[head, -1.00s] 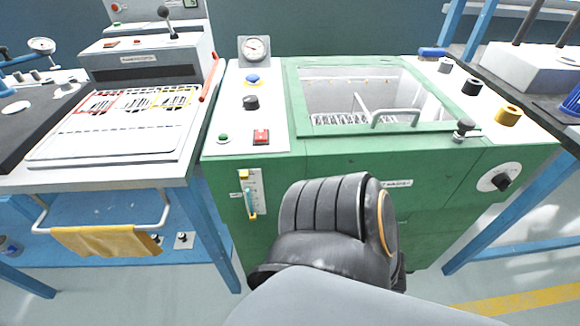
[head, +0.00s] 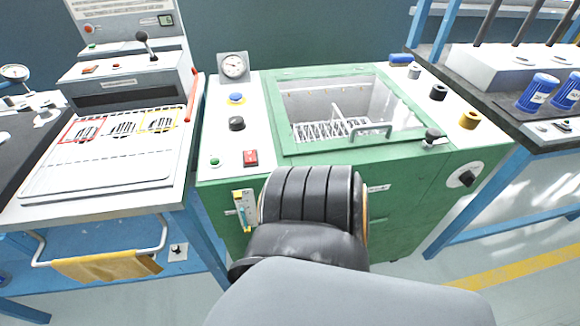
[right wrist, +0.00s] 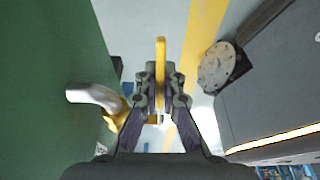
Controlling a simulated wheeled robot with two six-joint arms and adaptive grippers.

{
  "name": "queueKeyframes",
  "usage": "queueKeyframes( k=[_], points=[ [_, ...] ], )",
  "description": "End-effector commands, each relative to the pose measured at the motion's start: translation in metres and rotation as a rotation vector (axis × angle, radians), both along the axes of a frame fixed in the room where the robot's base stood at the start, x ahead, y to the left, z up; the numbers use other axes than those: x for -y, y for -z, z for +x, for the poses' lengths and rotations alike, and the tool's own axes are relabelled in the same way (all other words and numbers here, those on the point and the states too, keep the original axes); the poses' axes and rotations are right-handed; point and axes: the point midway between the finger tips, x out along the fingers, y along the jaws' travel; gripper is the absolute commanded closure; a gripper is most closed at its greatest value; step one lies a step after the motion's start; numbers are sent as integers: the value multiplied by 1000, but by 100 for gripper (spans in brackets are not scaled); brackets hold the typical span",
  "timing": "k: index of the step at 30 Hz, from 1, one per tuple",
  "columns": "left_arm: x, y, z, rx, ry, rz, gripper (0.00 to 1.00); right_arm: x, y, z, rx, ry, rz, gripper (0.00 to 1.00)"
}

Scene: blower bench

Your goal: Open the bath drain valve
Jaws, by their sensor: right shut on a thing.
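The drain valve is not visible there. In the right wrist view, a bent grey pipe (right wrist: 92,95) comes out of the cabinet's green side to a brass-coloured valve body (right wrist: 116,104), partly hidden by my gripper. A flat yellow lever (right wrist: 161,55) stands between the fingers of my right gripper (right wrist: 162,78), which is shut on it. The lever's joint with the valve is hidden. My left gripper is not in view.
A dark grey box-like body with a round flange (right wrist: 217,66) is close on the right in the wrist view. A yellow floor stripe (right wrist: 205,30) runs between. In the head view, a bench with a yellow cloth (head: 105,266) is left, and a bench with blue cans (head: 538,92) is right.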

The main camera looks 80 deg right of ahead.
Motion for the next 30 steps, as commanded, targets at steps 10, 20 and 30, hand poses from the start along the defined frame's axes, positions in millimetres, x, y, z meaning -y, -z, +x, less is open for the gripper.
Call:
queueKeyframes(
  k=[10,20,30],
  points=[
    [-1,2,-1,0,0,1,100,-1,0,-2,-3,0,2,100],
    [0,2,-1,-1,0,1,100,-1,0,-1,-2,1,0,70],
    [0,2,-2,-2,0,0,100,0,0,0,-1,1,0,70]
  ],
)
